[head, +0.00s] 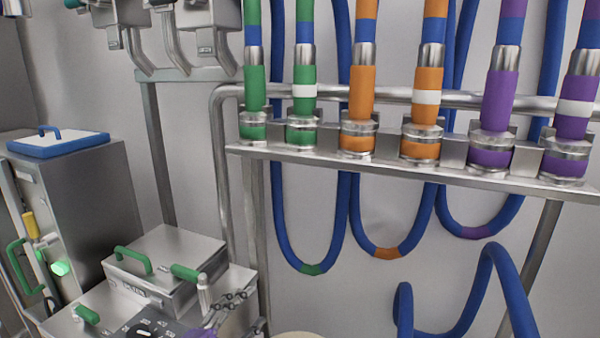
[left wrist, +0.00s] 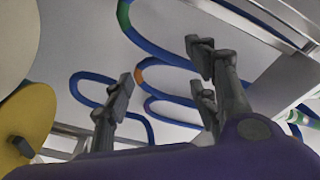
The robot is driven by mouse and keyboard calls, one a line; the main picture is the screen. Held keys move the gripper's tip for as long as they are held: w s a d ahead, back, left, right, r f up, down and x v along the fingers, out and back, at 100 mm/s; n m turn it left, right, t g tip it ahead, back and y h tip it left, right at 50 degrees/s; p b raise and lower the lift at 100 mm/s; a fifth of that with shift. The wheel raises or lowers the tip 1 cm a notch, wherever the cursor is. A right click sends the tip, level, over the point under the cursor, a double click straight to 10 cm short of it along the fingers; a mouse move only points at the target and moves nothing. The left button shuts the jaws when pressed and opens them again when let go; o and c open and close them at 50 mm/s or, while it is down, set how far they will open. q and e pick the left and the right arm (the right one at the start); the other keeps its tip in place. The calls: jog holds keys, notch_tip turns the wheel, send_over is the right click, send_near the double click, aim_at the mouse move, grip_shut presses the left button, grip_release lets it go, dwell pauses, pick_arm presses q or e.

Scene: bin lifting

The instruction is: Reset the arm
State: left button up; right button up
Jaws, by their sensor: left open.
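My left gripper (head: 236,298) shows small at the bottom of the head view, with grey jointed fingers and a purple body. It is in front of the steel machine with the green-handled lid. In the left wrist view the left gripper (left wrist: 158,68) has its fingers spread apart, with nothing between them. Blue hoses and a pale wall show beyond the fingers. My right gripper is in neither view.
A steel rail (head: 400,172) carries several hose couplings in green, orange and purple. Blue hoses (head: 277,220) loop below it. A steel box (head: 165,265) with green handles stands at lower left, beside a cabinet with a blue-edged lid (head: 58,144). A yellow part (left wrist: 28,120) is close at left in the wrist view.

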pick_arm(q)
jog(key=s+a+f+n+g+y+p, duration=0.1)
jog(key=s+a+f+n+g+y, duration=0.2)
jog(key=s+f+n, duration=0.45)
jog(key=s+a+f+n+y+p, duration=0.1)
jog(key=s+a+f+n+y, duration=0.3)
jog(key=s+f, duration=0.65)
jog(key=s+f+n+g+y+p, duration=0.1)
jog(key=s+f+n+g, duration=0.1)
jog(key=s, duration=0.9)
jog(key=s+f+n+g+y+p, duration=0.1)
jog(key=s+f+n, duration=0.3)
jog(key=s, duration=0.7)
jog(key=shift+a+f+g, duration=0.4)
jog(key=shift+f, duration=0.2)
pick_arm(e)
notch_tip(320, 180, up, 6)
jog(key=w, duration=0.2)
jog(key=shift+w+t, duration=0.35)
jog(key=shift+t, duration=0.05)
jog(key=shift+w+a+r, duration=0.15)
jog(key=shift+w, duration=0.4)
